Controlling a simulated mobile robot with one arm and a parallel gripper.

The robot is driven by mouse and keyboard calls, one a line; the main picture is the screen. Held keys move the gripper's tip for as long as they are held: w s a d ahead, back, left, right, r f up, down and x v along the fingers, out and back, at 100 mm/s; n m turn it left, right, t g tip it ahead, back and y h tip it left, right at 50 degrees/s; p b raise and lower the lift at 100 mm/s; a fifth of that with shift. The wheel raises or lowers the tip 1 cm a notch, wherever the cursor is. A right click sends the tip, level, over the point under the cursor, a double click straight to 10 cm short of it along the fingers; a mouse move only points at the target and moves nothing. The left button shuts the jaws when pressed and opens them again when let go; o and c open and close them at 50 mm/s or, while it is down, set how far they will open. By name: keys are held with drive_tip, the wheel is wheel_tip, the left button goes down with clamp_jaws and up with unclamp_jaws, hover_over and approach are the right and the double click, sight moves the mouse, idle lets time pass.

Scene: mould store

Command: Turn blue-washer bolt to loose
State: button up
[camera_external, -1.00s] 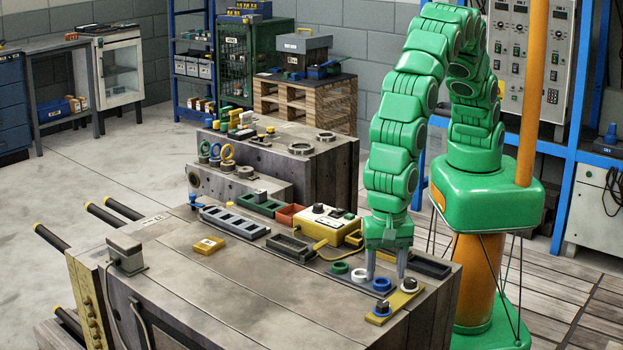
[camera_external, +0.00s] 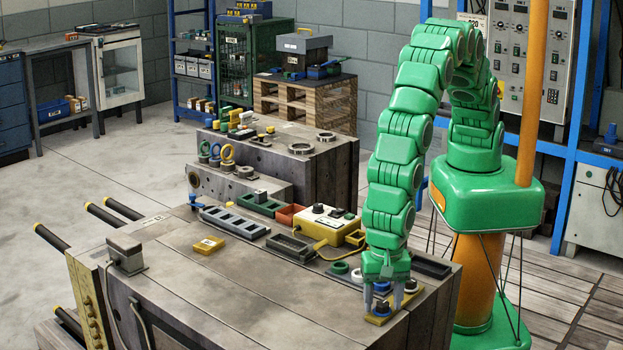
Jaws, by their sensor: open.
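A yellow-and-white control box (camera_external: 325,221) with knobs stands behind the rings. An open dark tray (camera_external: 290,247) and a yellow block (camera_external: 208,244) lie to the left. A black tray (camera_external: 431,266) is at the right edge. The block's front middle is clear.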

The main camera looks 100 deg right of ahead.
clamp_jaws()
